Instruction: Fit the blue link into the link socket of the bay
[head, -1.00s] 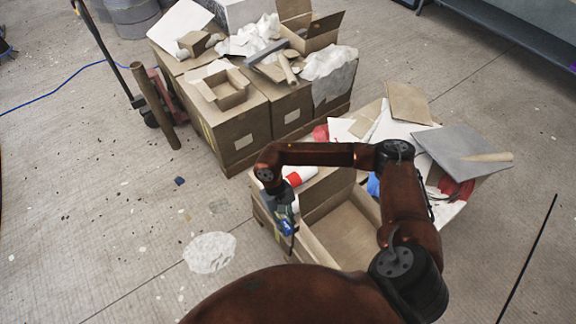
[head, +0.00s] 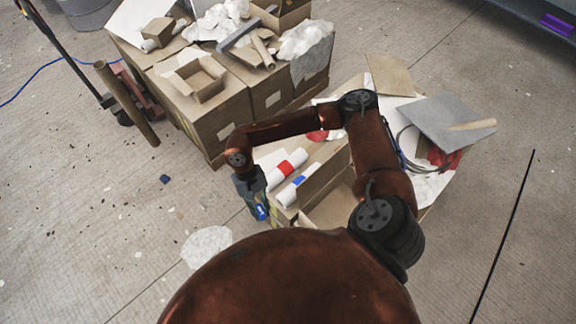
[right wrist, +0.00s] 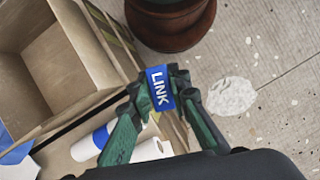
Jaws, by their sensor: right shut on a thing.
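My right gripper (right wrist: 156,92) is shut on the blue link (right wrist: 160,88), a small blue piece with the white word LINK, held between the fingertips. In the head view my right gripper (head: 259,206) hangs at the left outer side of an open cardboard box (head: 328,207), with a bit of the blue link (head: 261,212) showing low on it. In the right wrist view the held link is beside the box's outer edge, and the box's open compartment (right wrist: 62,62) is to its left. My left gripper is not in view. I cannot make out the link socket.
Loaded cartons (head: 215,120) stand behind. The floor at left is mostly clear, with a white scrap (head: 206,247).

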